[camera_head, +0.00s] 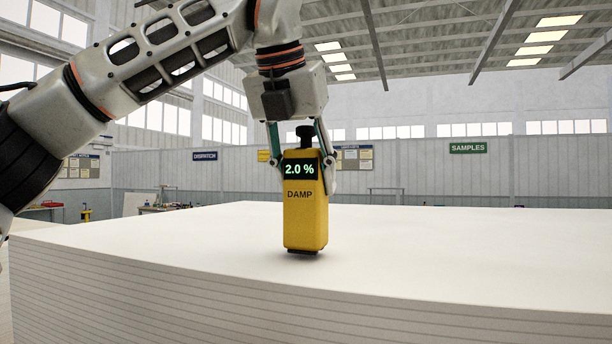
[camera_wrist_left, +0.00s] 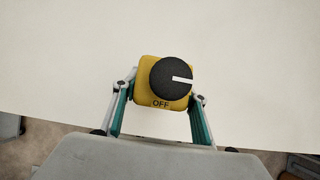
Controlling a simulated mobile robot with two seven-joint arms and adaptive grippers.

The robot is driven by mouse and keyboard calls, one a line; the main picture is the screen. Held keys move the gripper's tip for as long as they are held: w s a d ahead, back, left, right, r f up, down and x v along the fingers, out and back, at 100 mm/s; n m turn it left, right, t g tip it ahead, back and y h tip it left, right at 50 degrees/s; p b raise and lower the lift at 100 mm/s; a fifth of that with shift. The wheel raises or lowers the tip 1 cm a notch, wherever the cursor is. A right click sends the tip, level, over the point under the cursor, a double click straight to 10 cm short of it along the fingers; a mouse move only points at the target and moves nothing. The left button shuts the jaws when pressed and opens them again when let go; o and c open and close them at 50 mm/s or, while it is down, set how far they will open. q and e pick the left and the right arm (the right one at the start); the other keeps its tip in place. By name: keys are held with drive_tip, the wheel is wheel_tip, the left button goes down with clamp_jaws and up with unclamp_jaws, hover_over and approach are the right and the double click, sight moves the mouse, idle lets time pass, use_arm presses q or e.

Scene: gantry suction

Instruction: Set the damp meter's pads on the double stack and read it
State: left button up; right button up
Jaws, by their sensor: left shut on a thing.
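The yellow damp meter (camera_head: 305,215) stands upright on top of the white stack (camera_head: 170,240), its dark base at the sheet surface. Its display reads "2.0 %" above the word "DAMP". My left gripper (camera_head: 301,165) is shut on the meter near its top, one finger on each side. In the left wrist view the meter (camera_wrist_left: 151,98) shows from above, with a black knob (camera_wrist_left: 171,79) whose white mark points right and the word "OFF" below it. The pads under the meter are mostly hidden. My right gripper is not in view.
The broad white top of the stack is otherwise clear, and its layered front edge (camera_head: 300,318) runs across the bottom. Behind it are a green "SAMPLES" sign (camera_head: 468,148), a "DISPATCH" sign (camera_head: 205,156) and a far workbench (camera_head: 162,208).

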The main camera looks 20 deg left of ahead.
use_arm(q)
drive_tip(key=shift+f, duration=0.4)
drive_tip(key=o, duration=1.7)
drive_tip(key=v, duration=1.2)
drive_tip(key=shift+s, duration=0.1)
